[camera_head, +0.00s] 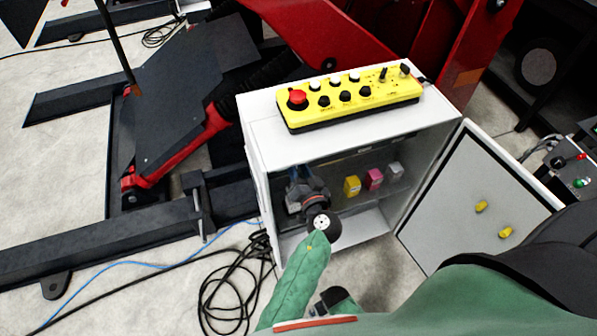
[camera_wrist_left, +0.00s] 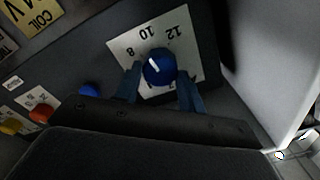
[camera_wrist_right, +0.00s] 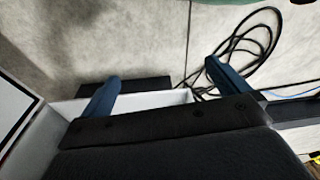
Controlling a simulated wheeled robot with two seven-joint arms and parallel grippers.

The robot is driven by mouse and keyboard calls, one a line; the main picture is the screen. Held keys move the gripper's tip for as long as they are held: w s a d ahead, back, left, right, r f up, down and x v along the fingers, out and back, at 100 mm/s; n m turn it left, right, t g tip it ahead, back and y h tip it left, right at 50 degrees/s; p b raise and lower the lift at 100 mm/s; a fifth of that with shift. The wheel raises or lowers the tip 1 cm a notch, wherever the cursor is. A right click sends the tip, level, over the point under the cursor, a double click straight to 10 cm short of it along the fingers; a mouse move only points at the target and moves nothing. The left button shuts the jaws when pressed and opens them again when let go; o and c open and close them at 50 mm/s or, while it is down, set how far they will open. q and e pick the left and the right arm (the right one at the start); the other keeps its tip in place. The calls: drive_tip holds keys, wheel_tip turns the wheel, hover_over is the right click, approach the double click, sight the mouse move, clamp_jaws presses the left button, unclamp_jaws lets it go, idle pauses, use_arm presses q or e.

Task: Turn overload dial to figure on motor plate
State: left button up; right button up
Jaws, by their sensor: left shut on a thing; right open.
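The overload dial (camera_wrist_left: 159,68) is a round blue knob with a white pointer, on a white scale plate (camera_wrist_left: 190,62) marked 8, 10 and 12. The pointer appears to aim between 8 and 10. My left gripper (camera_wrist_left: 158,78) is shut on the dial, a finger on each side. In the head view my left gripper (camera_head: 303,188) reaches into the open white cabinet (camera_head: 262,140), and the dial is hidden there. My right gripper (camera_wrist_right: 162,72) is open and empty, with floor and a white edge beyond it. No motor plate with a readable figure can be made out.
A yellow control box (camera_head: 350,98) with a red button lies on the cabinet. Yellow, pink and grey blocks (camera_head: 374,179) sit inside. The cabinet door (camera_head: 470,200) stands open at right. Black cable (camera_head: 235,285) coils on the floor. A yellow COIL label (camera_wrist_left: 40,18) is near the dial.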

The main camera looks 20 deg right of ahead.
use_arm(q)
drive_tip(key=shift+r+m+b, duration=0.1)
drive_tip(key=shift+m+b, duration=0.25)
drive_tip(key=shift+m, duration=0.55)
use_arm(e)
drive_tip(key=shift+w+a+r, duration=0.1)
drive_tip(key=shift+a+r, duration=0.05)
drive_tip(key=shift+r, duration=0.5)
drive_tip(key=shift+w+a+r, duration=0.1)
drive_tip(key=shift+r, duration=0.55)
drive_tip(key=shift+s, duration=0.1)
